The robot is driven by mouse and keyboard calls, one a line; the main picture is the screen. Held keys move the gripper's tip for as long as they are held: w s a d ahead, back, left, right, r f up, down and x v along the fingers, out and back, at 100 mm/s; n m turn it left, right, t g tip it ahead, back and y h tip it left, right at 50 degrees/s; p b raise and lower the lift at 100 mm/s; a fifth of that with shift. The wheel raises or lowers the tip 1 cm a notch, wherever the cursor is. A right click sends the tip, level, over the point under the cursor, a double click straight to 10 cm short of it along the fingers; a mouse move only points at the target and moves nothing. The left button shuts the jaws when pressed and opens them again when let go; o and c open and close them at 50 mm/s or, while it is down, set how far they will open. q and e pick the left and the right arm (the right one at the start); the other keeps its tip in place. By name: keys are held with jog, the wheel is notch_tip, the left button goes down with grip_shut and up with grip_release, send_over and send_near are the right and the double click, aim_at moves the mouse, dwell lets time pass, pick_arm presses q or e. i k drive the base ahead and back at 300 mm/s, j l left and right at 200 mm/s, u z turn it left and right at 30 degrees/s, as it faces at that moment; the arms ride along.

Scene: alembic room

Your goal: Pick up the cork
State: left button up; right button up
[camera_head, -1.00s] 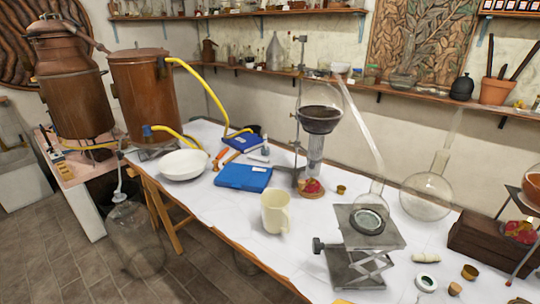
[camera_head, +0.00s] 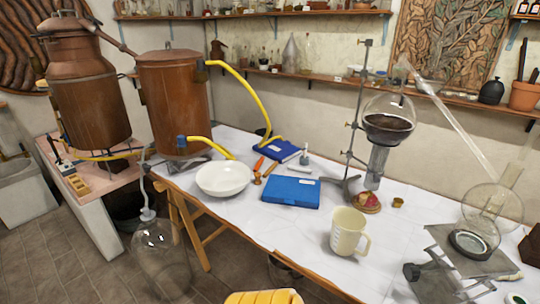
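A small brown, cork-like piece (camera_head: 398,202) stands on the white-covered table, just right of the round base under the glass funnel. It is too small to tell for sure that it is a cork. A round cork-coloured base (camera_head: 367,203) with something red on it sits beside it, to its left. Neither of my grippers shows in the view, so whether they are open or shut is not seen.
A cream jug (camera_head: 348,232), blue case (camera_head: 291,192) and white bowl (camera_head: 223,178) stand on the table. A glass flask (camera_head: 491,208) rests by a metal lab jack (camera_head: 465,262) at right. A yellow ribbed thing (camera_head: 263,297) shows at the bottom edge.

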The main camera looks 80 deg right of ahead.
aim_at(363, 197)
jog(key=i+l+u, duration=0.1)
jog(key=u, duration=0.65)
jog(key=i+l+u, duration=0.1)
jog(key=u, duration=0.65)
jog(key=l+u, duration=0.2)
jog(key=u, duration=0.55)
jog(key=l+u, duration=0.15)
jog(key=u, duration=0.6)
jog(key=l+u, duration=0.2)
jog(key=u, duration=0.55)
jog(key=k+u, duration=0.15)
jog(key=u, duration=0.6)
jog(key=k+l+u, duration=0.1)
jog(key=u, duration=0.65)
jog(key=k+u, duration=0.15)
jog(key=u, duration=0.6)
